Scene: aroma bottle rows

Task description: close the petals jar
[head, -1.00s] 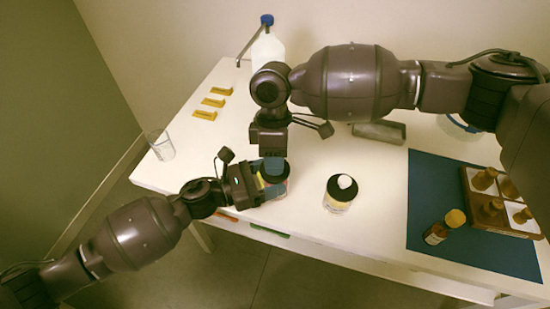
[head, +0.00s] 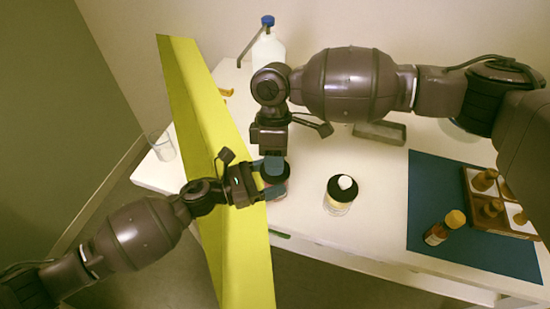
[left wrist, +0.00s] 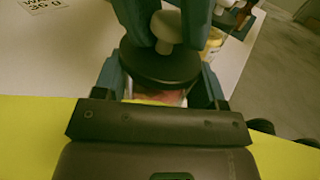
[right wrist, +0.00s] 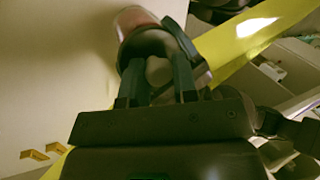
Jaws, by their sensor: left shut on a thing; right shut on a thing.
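The petals jar (head: 276,192) stands near the table's front edge, with reddish contents showing under its lid in the left wrist view (left wrist: 158,98). My left gripper (head: 260,184) is shut around the jar body, one finger on each side. My right gripper (head: 272,161) comes from above and is shut on the pale knob (left wrist: 167,28) of the black lid (left wrist: 160,66). The lid is level over the jar mouth; I cannot tell whether it is fully seated. The jar end (right wrist: 135,20) and knob (right wrist: 158,70) also show in the right wrist view.
A long yellow slab (head: 215,130) crosses the left side, passing behind my left arm and hiding part of the table. A second black-lidded jar (head: 340,195) stands right of the grippers. A glass beaker (head: 160,146) is left; a blue mat (head: 480,250) with bottles is right.

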